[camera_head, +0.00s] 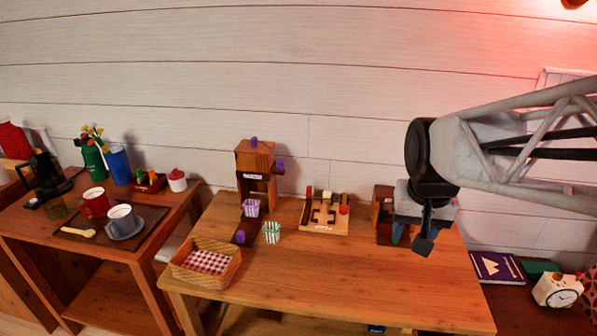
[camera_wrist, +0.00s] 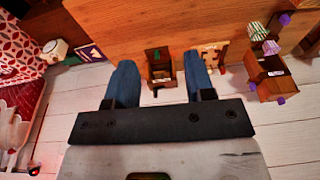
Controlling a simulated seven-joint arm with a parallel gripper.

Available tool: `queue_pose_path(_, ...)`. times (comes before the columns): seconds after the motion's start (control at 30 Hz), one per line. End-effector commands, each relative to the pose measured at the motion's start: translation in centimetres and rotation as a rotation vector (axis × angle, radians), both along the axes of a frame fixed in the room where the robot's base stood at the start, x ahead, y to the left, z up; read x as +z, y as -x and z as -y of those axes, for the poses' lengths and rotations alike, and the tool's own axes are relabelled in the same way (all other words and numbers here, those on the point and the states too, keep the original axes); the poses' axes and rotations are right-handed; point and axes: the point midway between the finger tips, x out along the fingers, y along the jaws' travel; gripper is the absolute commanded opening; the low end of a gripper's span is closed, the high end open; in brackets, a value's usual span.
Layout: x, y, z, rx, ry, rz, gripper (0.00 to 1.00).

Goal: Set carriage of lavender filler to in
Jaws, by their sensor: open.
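The lavender filler (camera_head: 255,160) is a wooden tower with purple knobs and a small white label too small to read. It stands at the back left of the middle table; it also shows at the right of the wrist view (camera_wrist: 268,74). A purple-striped cup (camera_head: 251,207) is at its front, seemingly on the carriage, whose exact position I cannot tell. A purple knob (camera_head: 240,237) sits low at the front. My gripper (camera_head: 412,238) is open and empty over the table's right part, well right of the filler. Its two blue fingers are apart in the wrist view (camera_wrist: 158,64).
A small wooden box (camera_head: 383,213) is beside my gripper. A wooden board with coloured pegs (camera_head: 324,214) stands between it and the filler. A green-striped cup (camera_head: 272,232) and a checked-cloth basket (camera_head: 205,262) are at the left. The table's front middle (camera_head: 350,285) is clear.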

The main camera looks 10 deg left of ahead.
Motion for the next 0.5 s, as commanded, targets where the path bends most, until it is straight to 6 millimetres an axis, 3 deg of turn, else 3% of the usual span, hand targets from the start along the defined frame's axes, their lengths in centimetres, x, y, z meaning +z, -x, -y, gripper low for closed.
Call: queue_pose_path(0.5,-2.1,-10.4,-8.0,0.008,-0.011,-0.047,0.49)
